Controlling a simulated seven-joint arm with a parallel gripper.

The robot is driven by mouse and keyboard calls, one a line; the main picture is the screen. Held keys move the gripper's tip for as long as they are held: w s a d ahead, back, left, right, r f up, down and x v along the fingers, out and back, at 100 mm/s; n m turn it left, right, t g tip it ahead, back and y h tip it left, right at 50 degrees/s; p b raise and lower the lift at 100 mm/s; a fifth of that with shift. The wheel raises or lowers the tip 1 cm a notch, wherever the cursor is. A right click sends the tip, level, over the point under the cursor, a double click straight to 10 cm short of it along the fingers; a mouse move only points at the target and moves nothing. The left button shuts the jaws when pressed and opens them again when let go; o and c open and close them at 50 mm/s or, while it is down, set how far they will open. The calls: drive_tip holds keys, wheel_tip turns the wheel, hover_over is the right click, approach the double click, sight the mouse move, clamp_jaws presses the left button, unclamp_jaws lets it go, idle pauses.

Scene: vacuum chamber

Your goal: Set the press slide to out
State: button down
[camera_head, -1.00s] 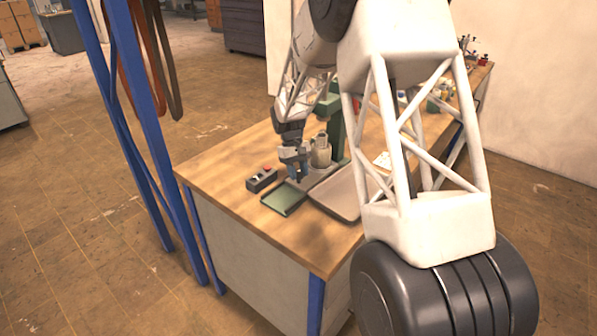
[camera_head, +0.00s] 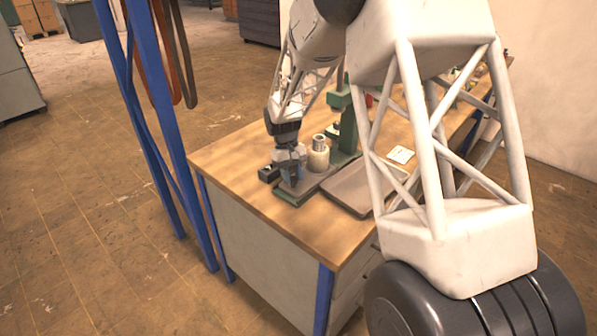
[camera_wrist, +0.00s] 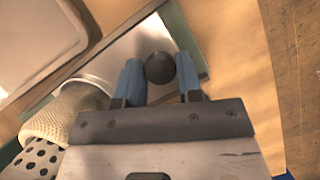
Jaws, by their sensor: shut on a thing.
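The green press (camera_head: 345,105) stands on the wooden bench. Its grey slide plate (camera_head: 312,183) lies at the press's front, over a green bed (camera_head: 286,198). In the wrist view the slide plate (camera_wrist: 125,48) carries a dark round knob (camera_wrist: 160,69). My gripper (camera_head: 291,180) is low over the plate's front end. Its blue fingers stand on both sides of the knob in the wrist view, shut on it. A pale cylinder with a metal top (camera_head: 319,155) stands on the plate behind the gripper. The press ram's contact with it is unclear.
A grey tray (camera_head: 352,197) lies right of the slide. A small dark control box (camera_head: 268,174) sits left of my gripper, partly hidden. A white card (camera_head: 401,154) lies behind the tray. Blue posts (camera_head: 165,150) stand left of the bench. The bench's front strip is bare.

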drive_tip(key=shift+s+a, duration=0.75)
drive_tip(key=shift+a, duration=0.1)
drive_tip(key=c, duration=0.8)
unclamp_jaws()
drive_tip(key=shift+s, duration=0.1)
drive_tip(key=shift+r, duration=0.15)
drive_tip(key=shift+v, duration=3.8)
drive_tip(key=shift+d+r, duration=0.1)
